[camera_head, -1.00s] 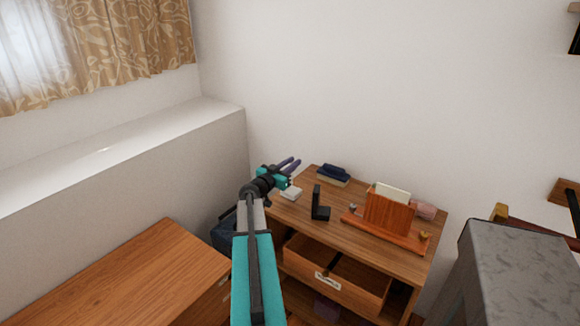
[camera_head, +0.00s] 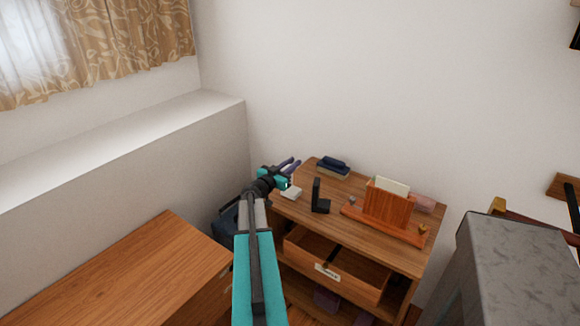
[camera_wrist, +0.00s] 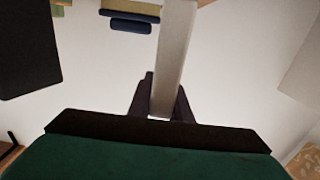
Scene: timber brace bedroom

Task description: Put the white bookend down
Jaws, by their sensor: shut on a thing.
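The white bookend (camera_head: 291,193) is at the left end of the wooden desk top (camera_head: 340,192); its low pale base shows below my gripper (camera_head: 291,166). In the wrist view its pale upright plate (camera_wrist: 174,55) runs between the two dark fingers of my gripper (camera_wrist: 163,100), which are shut on it. Most of the upright is hidden behind the gripper in the head view. I cannot tell whether the base touches the desk top or is slightly above it.
A black bookend (camera_head: 319,202) stands just right of it. Blue and pale books (camera_head: 333,168) lie behind. A wooden letter holder (camera_head: 387,205) stands further right. The drawer (camera_head: 335,272) below is open. A wooden cabinet (camera_head: 125,275) is at the left.

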